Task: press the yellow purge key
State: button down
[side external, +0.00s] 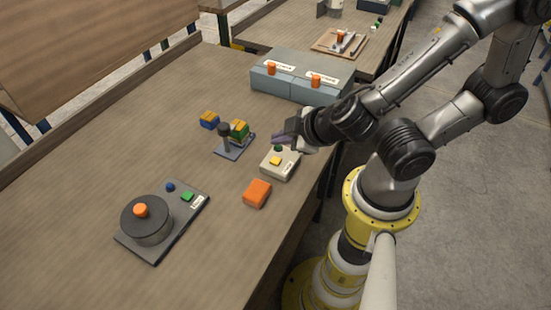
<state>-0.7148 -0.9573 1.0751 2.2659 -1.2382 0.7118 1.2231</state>
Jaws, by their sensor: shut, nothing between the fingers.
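The yellow key (275,161) sits on top of a small pale control box (284,170) near the table's right edge. A green key (278,148) sits behind it on the same box. The box has a white label on its front right, too small to read. My gripper (276,138) is shut and empty. Its fingertips point left and appear just above and behind the green key, a short way from the yellow key. I cannot tell whether the fingers touch the box.
An orange block (257,193) lies in front of the box. A small stand (229,148) with a green and yellow block is to the left, beside a blue and yellow block (209,120). A turntable unit (147,222) is front left.

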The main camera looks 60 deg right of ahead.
jog(key=shift+f, duration=1.85)
jog(key=shift+f, duration=0.15)
dwell(0.6)
jog(key=shift+f, duration=0.25)
jog(key=shift+f, duration=0.5)
dwell(0.6)
jog(key=shift+r, duration=0.9)
jog(key=shift+r, duration=0.1)
jog(key=shift+r, duration=2.45)
